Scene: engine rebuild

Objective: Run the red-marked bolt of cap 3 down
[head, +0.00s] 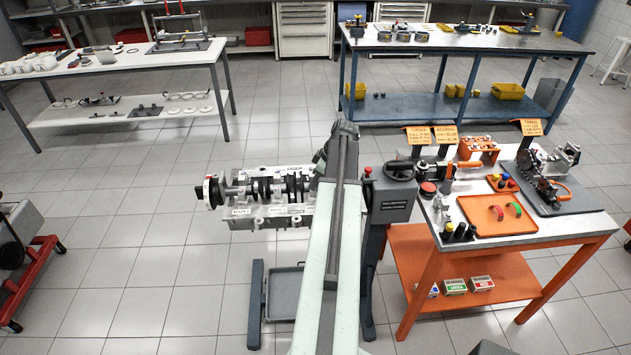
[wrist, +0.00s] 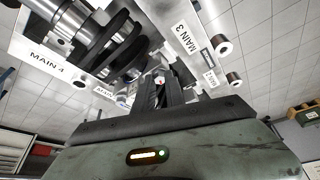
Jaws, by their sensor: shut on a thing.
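The engine block (head: 270,220) with its crankshaft (head: 265,188) is on a stand left of my arm in the head view; my arm hides its right end. In the wrist view the block fills the upper left, with a MAIN 3 label (wrist: 186,40) and a MAIN 4 label (wrist: 42,65). My gripper (wrist: 166,84) reaches up to the block below the MAIN 3 label. Its narrow dark fingers are shut on the red-marked bolt (wrist: 159,80), of which only a small pale and red part shows. The bolt's seating is hidden.
Two round bolt-like ends (wrist: 222,46) stick out of the block right of my fingers.

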